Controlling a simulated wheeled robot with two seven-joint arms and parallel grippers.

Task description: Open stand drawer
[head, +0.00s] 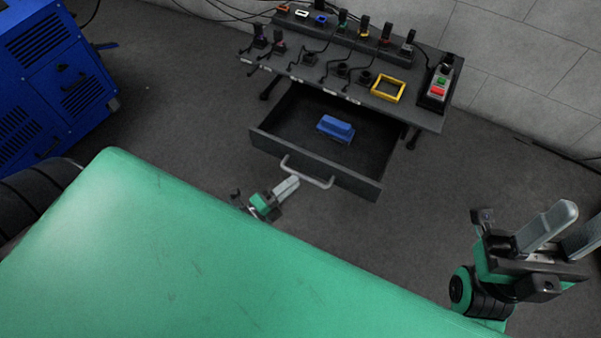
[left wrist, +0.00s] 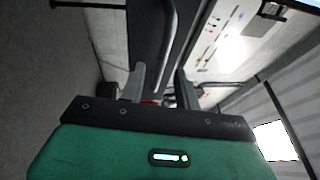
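The stand drawer (head: 262,139) is pulled out from under the dark stand (head: 318,80). A blue block-like object (head: 336,128) lies inside it. The light grey bar handle (head: 318,182) is on the drawer's front. My left gripper (head: 293,180) is at the handle's left end. In the left wrist view my left gripper (left wrist: 160,80) has its fingers apart, and the curved handle (left wrist: 168,40) runs between or just beyond them with gaps at the sides. Contact cannot be made out. My right gripper (head: 572,222) is open and empty at the right, away from the stand.
The stand top holds several small devices, a yellow frame (head: 388,89) and a control box with green and red buttons (head: 438,86). A blue machine (head: 55,85) stands at the upper left. The grey floor (head: 190,100) is clear between it and the stand.

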